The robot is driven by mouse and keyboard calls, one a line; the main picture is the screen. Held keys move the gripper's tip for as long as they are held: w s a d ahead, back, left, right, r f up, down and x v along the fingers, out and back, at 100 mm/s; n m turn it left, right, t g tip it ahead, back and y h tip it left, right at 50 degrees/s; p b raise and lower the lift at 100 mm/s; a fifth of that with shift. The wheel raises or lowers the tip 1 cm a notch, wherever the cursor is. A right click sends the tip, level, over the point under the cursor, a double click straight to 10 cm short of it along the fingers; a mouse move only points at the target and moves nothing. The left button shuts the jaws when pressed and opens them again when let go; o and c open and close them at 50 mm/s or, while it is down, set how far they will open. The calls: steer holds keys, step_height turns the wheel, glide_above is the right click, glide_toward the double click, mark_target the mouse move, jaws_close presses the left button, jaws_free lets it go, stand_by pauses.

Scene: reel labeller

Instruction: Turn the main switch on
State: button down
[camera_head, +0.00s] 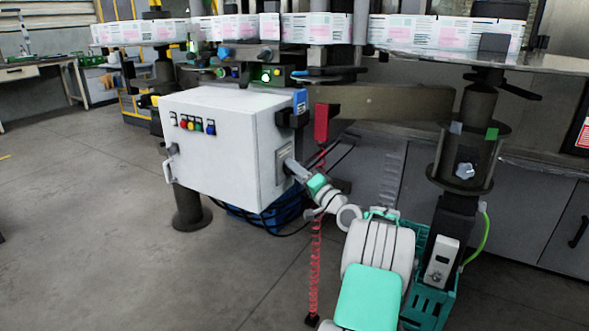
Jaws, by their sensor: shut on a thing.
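The white control cabinet (225,150) stands left of centre on a dark post. A grey plate (283,155) is on its right side face, where the main switch seems to sit. My white and green arm reaches up from the bottom of the picture to this plate. My gripper (291,165) is at the plate and is shut on the main switch. The switch itself is mostly hidden by the jaws, so I cannot tell its turned position.
Coloured buttons (193,124) are on the cabinet's front, with a handle (170,160) at its left. A red device (321,123) with a coiled red cord hangs close to my arm. A green crate (433,295) stands at lower right. The floor at left is clear.

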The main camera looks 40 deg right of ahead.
steer(key=shift+r+m+g+y+p, duration=0.2)
steer(key=shift+m+g+p, duration=0.8)
steer(key=shift+m+p, duration=2.35)
steer(key=shift+f+m+g+y+p, duration=0.25)
steer(key=shift+m+g+p, duration=1.15)
steer(key=shift+p, duration=3.5)
steer(key=shift+r+m+g+y+p, duration=0.35)
steer(key=shift+m+g+p, duration=0.25)
steer(key=shift+m+p, duration=2.95)
steer(key=shift+f+n+p, duration=0.1)
steer(key=shift+n+p, duration=0.4)
steer(key=shift+p, duration=0.15)
steer(key=c, duration=0.9)
jaws_free()
steer(key=v, duration=0.8)
steer(key=shift+w+d, duration=0.1)
steer(key=shift+w, duration=0.05)
